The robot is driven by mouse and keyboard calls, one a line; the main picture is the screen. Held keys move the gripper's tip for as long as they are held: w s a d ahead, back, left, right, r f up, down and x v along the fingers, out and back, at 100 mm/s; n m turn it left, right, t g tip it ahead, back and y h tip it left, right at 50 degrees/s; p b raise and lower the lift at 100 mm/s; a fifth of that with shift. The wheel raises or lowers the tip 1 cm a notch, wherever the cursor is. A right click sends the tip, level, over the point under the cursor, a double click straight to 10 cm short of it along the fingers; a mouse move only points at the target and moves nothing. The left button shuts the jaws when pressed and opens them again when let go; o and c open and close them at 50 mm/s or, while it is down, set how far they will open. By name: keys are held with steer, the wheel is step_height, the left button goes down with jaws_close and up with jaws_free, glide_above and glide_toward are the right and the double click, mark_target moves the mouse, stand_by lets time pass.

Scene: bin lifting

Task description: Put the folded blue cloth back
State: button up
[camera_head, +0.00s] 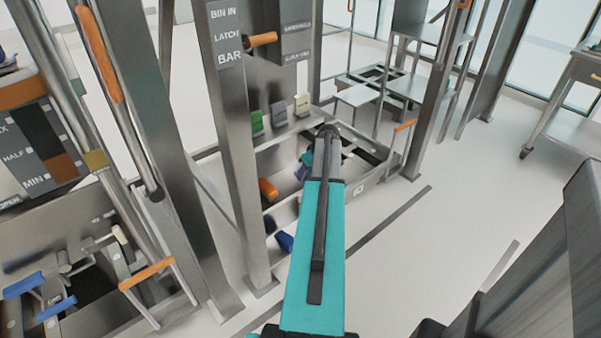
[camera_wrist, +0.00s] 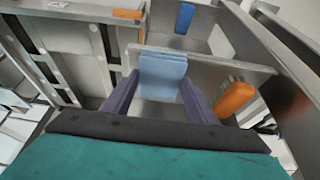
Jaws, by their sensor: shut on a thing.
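The folded blue cloth (camera_wrist: 162,75) is a pale blue, layered block in the middle of the wrist view. My gripper (camera_wrist: 161,92) has one purple finger at each side of the cloth and is shut on it. The cloth is upright in front of a grey metal wall, above a compartment floor; I cannot tell whether it touches either.
A metal post (camera_head: 236,150) stands left of my arm.

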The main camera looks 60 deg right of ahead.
steer(key=shift+w+d+f, duration=0.15)
steer(key=shift+w+f, duration=0.15)
steer(key=shift+w, duration=0.2)
steer(key=w+f, duration=0.1)
steer(key=w+d+f, duration=0.1)
steer(key=w, duration=0.1)
steer(key=shift+w, duration=0.15)
steer(key=shift+w+d+f, duration=0.15)
steer(key=shift+w+f, duration=0.1)
steer(key=shift+f, duration=0.15)
steer(key=o, duration=1)
steer(key=shift+r, duration=0.1)
steer(key=shift+v, duration=3.7)
